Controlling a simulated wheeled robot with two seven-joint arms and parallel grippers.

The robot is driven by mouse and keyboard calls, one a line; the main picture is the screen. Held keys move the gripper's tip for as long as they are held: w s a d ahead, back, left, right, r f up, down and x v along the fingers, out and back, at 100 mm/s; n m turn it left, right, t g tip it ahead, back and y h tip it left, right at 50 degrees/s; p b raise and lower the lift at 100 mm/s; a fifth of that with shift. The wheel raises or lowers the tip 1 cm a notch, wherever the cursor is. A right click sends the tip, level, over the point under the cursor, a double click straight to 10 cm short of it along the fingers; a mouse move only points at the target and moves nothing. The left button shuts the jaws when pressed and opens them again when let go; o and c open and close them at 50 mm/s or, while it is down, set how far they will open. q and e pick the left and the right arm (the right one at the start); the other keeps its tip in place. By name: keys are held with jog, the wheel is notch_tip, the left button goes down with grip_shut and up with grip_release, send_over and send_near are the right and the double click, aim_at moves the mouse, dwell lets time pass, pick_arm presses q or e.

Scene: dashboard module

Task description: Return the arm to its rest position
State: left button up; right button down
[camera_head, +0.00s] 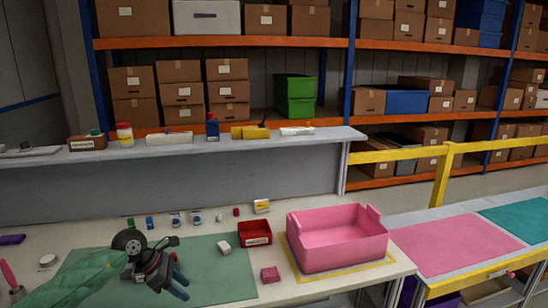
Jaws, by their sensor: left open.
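My left arm (80,280) has a green covering and comes in from the lower left. It reaches over the green mat (222,280) on the workbench. My left gripper (179,285) is dark with blue fingertips. It is open, and no object shows between its fingers. It is over the front middle of the mat; its height above the mat is hard to tell. My right gripper is not in view.
A pink bin (345,245) stands on the bench at right, with a red tray (255,233) beside it. Several small items line the back. A shelf (220,145) runs behind.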

pick_arm(q)
jog(key=s+d+r+n+t+h, duration=0.25)
jog(key=d+r+n+h, duration=0.2)
jog(key=d, duration=0.35)
jog(key=s+d+r+n+t+h, duration=0.2)
jog(key=d+r+n+t+h, duration=0.15)
jog(key=d+h, duration=0.4)
jog(key=s+a+f+n+t+y, duration=0.4)
jog(key=a+f+n+y, duration=0.45)
jog(key=n, duration=0.85)
jog(key=s+a+f+n+t+y, duration=0.4)
jog(key=n+y, duration=0.7)
jog(key=n, duration=0.6)
jog(key=s+d+f+n+g, duration=0.1)
jog(key=s+f+n+g, duration=0.1)
jog(key=s+f+g, duration=0.45)
jog(key=s+f+n+g, duration=0.1)
jog(key=s+f+n, duration=0.15)
jog(key=s, duration=0.65)
jog(key=s+d+f+n+g, duration=0.1)
jog(key=s+f+n+g, duration=0.1)
jog(key=s+f+g, duration=0.45)
jog(key=s+d+f, duration=0.2)
jog(key=f, duration=1.4)
jog(key=s+d+f+h, duration=0.1)
jog(key=s+d+f, duration=0.1)
jog(key=f, duration=1.3)
jog(key=shift+s+d+f, duration=0.2)
jog(key=shift+s+f, duration=0.2)
jog(key=shift+s, duration=0.4)
